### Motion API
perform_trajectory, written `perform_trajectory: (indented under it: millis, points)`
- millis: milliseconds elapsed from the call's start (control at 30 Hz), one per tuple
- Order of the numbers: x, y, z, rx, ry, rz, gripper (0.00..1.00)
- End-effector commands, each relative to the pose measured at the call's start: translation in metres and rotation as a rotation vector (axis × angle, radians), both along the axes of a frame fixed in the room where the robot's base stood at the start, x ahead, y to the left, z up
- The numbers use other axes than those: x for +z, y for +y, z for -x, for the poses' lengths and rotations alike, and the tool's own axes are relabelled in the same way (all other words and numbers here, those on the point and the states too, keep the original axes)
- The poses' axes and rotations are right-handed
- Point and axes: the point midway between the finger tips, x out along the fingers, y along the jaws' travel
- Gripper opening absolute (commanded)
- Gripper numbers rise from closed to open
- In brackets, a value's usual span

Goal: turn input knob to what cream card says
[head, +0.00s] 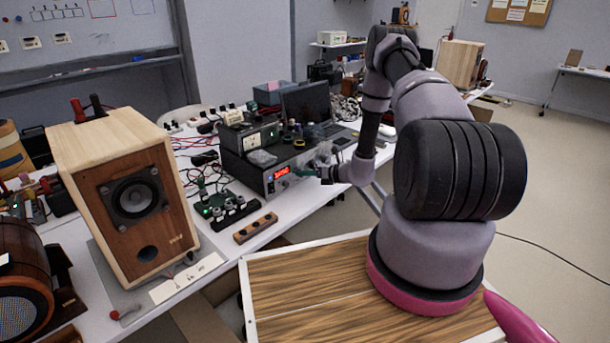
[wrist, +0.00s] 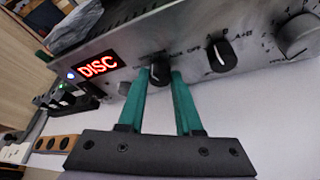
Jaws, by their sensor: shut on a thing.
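The amplifier (head: 265,165) stands on the white table with its silver front towards me. Its red display (wrist: 98,66) reads DISC. The input knob (wrist: 159,71), black with a light pointer line, is between the green fingers of my gripper (wrist: 163,80), which is shut on it. A label that looks like AUX shows at the knob's upper right; its other labels are mostly hidden or unclear. In the head view my gripper (head: 318,173) is at the amplifier's front. The cream card (head: 187,278) lies before the wooden speaker; its writing is too small to read.
A second black knob (wrist: 221,56) marked OFF, A, B, A+B sits to the right of the held one, with a silver dial (wrist: 299,36) beyond. A wooden speaker (head: 125,200), a black switch box (head: 235,212) and a wooden block (head: 255,228) stand at left.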

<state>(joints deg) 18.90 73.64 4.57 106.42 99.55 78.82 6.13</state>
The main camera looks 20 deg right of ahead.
Motion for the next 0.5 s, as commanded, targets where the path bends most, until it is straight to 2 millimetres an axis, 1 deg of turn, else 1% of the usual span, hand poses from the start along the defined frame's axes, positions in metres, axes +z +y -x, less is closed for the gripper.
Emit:
perform_trajectory:
  millis: [200,500]
  points:
    - [-0.0023,-0.0027,-0.0003,-0.002,0.102,-0.176,0.00]
    - [-0.0040,-0.0038,-0.0009,-0.003,0.222,-0.383,0.00]
